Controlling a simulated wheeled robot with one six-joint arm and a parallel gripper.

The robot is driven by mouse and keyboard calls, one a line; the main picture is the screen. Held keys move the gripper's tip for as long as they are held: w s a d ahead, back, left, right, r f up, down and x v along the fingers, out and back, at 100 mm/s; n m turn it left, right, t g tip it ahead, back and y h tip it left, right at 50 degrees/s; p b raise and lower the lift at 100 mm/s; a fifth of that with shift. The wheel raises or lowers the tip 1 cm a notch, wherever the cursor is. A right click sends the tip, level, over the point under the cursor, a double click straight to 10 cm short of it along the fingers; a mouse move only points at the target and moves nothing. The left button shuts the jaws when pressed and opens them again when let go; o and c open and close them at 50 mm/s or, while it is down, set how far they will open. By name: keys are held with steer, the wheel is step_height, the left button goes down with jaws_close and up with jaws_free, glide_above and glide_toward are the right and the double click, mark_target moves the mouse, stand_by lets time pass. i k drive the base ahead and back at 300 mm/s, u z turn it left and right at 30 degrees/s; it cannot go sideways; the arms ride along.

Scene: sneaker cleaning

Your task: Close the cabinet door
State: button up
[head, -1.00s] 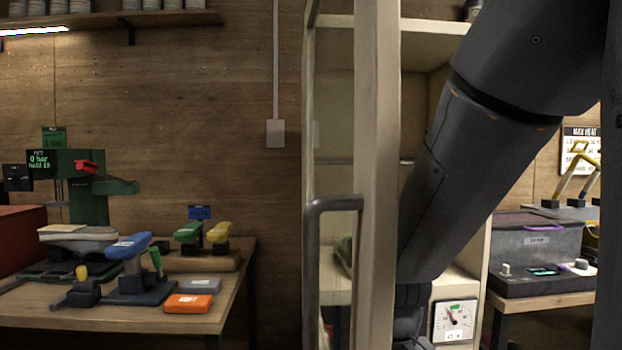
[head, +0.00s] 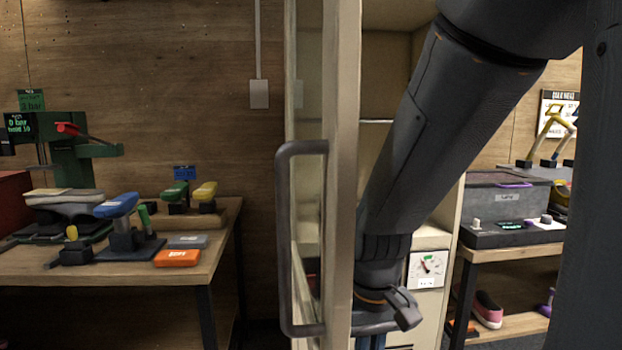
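The cabinet door (head: 341,180) stands open, seen nearly edge-on in the middle of the head view. It has a pale frame, a glass pane and a grey bar handle (head: 284,240) on its left side. My arm comes down from the upper right, to the right of the door's edge and in front of the cabinet opening. My wrist is close beside the door; whether it touches cannot be told. My gripper's fingers are below the picture's bottom edge.
A wooden table (head: 215,245) at the left holds a green press, brushes and an orange block (head: 177,257). At the right, a bench (head: 520,251) carries a dark lidded box (head: 505,205), with a pink shoe (head: 487,310) below.

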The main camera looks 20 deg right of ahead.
mark_target(297, 244)
steer(key=k, duration=0.35)
steer(key=z, duration=0.9)
steer(key=k, duration=0.45)
steer(key=u, duration=1.55)
